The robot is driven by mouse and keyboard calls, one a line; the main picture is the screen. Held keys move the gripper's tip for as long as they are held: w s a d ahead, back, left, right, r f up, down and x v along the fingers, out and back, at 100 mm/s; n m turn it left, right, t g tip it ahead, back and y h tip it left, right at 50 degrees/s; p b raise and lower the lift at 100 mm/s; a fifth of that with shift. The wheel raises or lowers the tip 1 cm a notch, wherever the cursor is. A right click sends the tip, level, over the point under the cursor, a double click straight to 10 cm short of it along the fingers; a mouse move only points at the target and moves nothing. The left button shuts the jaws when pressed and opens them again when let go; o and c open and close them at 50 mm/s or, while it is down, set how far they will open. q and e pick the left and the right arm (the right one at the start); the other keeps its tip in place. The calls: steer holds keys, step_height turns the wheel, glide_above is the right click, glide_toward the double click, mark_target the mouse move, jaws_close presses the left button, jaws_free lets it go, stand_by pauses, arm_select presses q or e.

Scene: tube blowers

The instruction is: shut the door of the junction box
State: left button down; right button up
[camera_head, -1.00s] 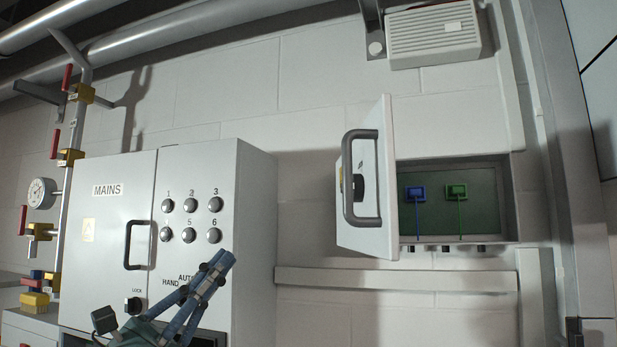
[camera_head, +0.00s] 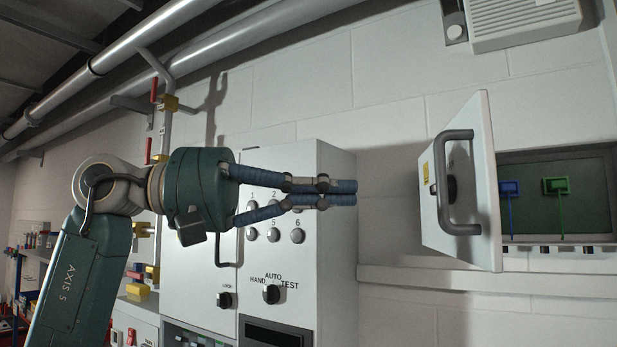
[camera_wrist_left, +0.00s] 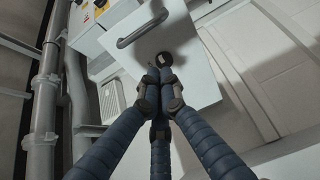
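The junction box door (camera_head: 436,215) is a white panel with a grey bar handle (camera_head: 459,183) and a dark knob (camera_head: 451,189). It stands open, out from the wall, with its outer face showing. To its right the box interior (camera_head: 585,190) shows a green panel with a blue and a green part. My left gripper (camera_head: 355,193) is left of the door, fingers together, empty and apart from it. In the left wrist view the fingertips (camera_wrist_left: 157,76) meet in front of a white panel (camera_wrist_left: 205,85) with a bar handle (camera_wrist_left: 142,31), apparently this door. My right gripper is not in view.
A grey cabinet (camera_head: 335,250) with knobs is behind and below my left gripper. A vented box (camera_head: 525,22) hangs above the junction box. A ledge (camera_head: 440,280) runs below it. Open air lies between my fingertips and the door.

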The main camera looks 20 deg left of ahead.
arm_select(q)
steer(key=s+d+p, duration=0.1)
steer(key=d+p, duration=0.2)
steer(key=d, duration=0.4)
steer(key=shift+d, duration=0.35)
steer(key=shift+d, duration=0.1)
